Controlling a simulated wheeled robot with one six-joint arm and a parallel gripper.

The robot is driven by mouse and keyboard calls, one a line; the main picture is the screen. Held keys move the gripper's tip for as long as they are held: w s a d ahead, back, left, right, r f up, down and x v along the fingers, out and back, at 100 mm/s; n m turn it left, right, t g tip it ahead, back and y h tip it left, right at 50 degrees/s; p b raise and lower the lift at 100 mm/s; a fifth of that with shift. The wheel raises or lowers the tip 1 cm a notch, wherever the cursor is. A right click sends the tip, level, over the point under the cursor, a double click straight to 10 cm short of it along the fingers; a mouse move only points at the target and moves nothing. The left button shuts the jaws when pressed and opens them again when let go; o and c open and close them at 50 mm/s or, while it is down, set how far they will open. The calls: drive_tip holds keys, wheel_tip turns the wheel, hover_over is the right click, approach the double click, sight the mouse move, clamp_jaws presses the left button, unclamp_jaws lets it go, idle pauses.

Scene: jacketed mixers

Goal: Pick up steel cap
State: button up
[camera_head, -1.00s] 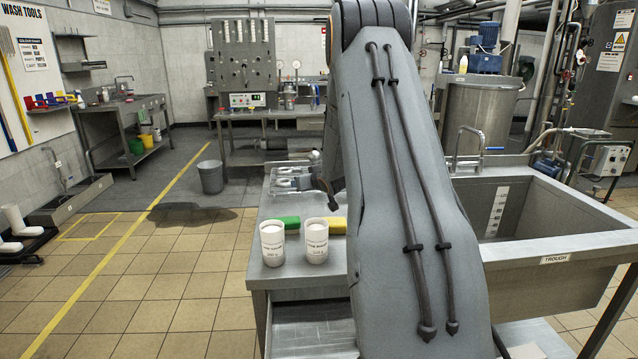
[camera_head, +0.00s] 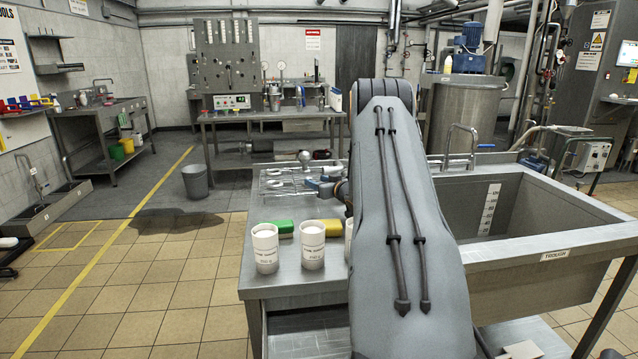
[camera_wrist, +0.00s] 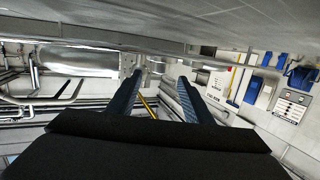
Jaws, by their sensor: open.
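A small rounded grey metal thing (camera_head: 305,157) shows at the far end of the steel bench in the head view. It may be the steel cap, but it is too small to be sure. My gripper (camera_head: 318,187) is low over the bench, nearer than that thing and beside several steel tools (camera_head: 283,184). My arm hides part of the bench. In the wrist view my gripper (camera_wrist: 160,82) has its two blue-grey fingers apart with nothing between them. I cannot make out a cap in the wrist view.
White labelled cups (camera_head: 265,248) stand at the bench's near left, one partly behind my arm. A green block (camera_head: 277,227) and a yellow block (camera_head: 322,227) lie behind them. A deep steel trough (camera_head: 520,222) is on the right. The tiled floor (camera_head: 130,290) at left is clear.

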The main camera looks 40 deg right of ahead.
sight(309, 177)
drive_tip(key=shift+p+x, duration=0.45)
drive_tip(key=shift+x, duration=3)
drive_tip(key=shift+r, duration=0.1)
clamp_jaws()
drive_tip(key=shift+s+a+p, duration=0.3)
drive_tip(key=shift+a+p, duration=0.3)
drive_tip(key=shift+a, duration=0.8)
drive_tip(key=shift+s+a+p, duration=0.35)
drive_tip(key=shift+a+p, duration=0.25)
drive_tip(key=shift+a, duration=0.75)
drive_tip(key=shift+s+a+p, duration=0.3)
drive_tip(key=shift+a+p, duration=0.3)
drive_tip(key=shift+a, duration=0.8)
unclamp_jaws()
drive_tip(key=shift+r, duration=0.1)
wheel_tip(309, 177, up, 10)
drive_tip(key=b, duration=0.2)
drive_tip(key=shift+b, duration=0.3)
